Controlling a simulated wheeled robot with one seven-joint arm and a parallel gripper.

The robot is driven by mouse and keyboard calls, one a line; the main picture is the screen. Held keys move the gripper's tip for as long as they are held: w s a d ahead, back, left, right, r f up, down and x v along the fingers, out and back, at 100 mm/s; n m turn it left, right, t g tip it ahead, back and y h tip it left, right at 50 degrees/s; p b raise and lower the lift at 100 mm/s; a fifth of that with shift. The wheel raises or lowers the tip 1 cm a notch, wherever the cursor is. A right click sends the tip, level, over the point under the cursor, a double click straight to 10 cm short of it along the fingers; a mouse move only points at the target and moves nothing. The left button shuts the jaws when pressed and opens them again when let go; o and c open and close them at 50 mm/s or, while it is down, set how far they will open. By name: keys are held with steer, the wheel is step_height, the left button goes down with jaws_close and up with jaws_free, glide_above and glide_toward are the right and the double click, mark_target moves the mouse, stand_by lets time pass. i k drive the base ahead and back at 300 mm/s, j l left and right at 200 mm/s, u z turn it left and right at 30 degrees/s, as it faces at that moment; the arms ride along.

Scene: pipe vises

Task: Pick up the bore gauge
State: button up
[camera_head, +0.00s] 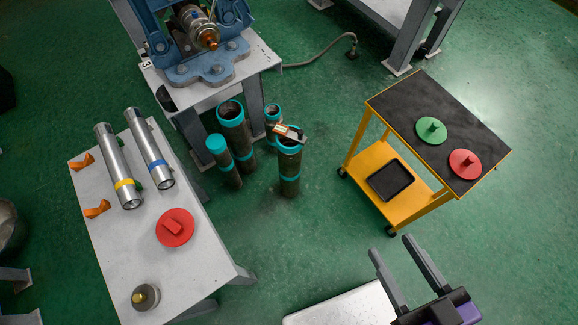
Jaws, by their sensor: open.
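A small red, white and dark tool (289,132), which looks like the bore gauge, lies across the open top of a dark standing pipe (289,175) with teal bands. I cannot make out its details. My gripper (390,246) is at the lower right, in front of the yellow cart. Its two grey fingers are apart with nothing between them. It is well to the right of the tool and nearer the bottom of the picture.
Several teal-banded pipes (234,131) stand close around. A blue vise (210,60) is on a stand behind. A left table (115,255) holds two silver tubes, a red disc and a metal knob. A yellow cart (411,198) carries green and red discs. Green floor lies between.

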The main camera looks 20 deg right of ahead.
mark_target(279, 129)
steer(key=i+l+u, duration=0.1)
steer(key=i+u, duration=0.35)
steer(key=i+l+u, duration=0.25)
steer(key=i+u, duration=0.25)
